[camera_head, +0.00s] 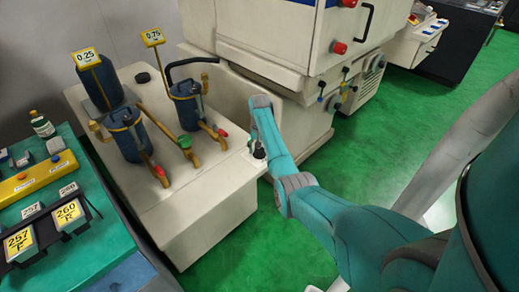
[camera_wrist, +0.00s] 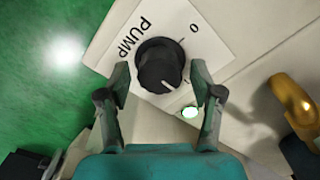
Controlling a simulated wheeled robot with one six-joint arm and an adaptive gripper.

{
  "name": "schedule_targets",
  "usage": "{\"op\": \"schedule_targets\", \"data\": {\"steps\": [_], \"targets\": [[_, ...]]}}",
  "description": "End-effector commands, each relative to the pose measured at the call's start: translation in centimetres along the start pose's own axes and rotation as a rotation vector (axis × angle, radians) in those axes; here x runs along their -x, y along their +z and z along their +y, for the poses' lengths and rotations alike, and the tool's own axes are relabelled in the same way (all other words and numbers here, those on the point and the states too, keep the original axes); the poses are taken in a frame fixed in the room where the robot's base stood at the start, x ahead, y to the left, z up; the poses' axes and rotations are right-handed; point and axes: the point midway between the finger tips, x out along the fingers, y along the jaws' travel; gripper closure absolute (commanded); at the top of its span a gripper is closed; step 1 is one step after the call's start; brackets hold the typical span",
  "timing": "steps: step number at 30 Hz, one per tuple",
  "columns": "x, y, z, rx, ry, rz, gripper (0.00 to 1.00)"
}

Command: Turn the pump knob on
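The pump knob (camera_wrist: 160,66) is a round black dial on a white plate marked PUMP (camera_wrist: 132,38), with a 0 and a second, partly hidden mark. Its white pointer line faces down and right, towards the side of the second mark. My gripper (camera_wrist: 160,70) has one finger on each side of the knob, with a narrow gap showing at each side. In the head view, my gripper (camera_head: 258,153) is at the right corner of the pale tank, and the knob is hard to make out.
Blue filter canisters (camera_head: 127,135) with brass pipes stand on the pale tank (camera_head: 200,225). A brass fitting (camera_wrist: 290,98) is to the right in the wrist view. A white machine (camera_head: 275,40) stands behind. Green floor (camera_head: 385,135) is open to the right.

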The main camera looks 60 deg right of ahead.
Motion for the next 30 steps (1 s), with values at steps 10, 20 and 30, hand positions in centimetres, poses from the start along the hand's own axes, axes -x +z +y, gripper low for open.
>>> {"op": "schedule_targets", "data": {"steps": [10, 20, 30], "targets": [[0.3, 0.0, 0.0, 0.001, 0.000, 0.001, 0.30], [5.5, -0.1, 0.0, 0.001, -0.001, 0.004, 0.30], [10.9, -0.1, 0.0, 0.001, 0.000, 0.002, 0.30]]}}
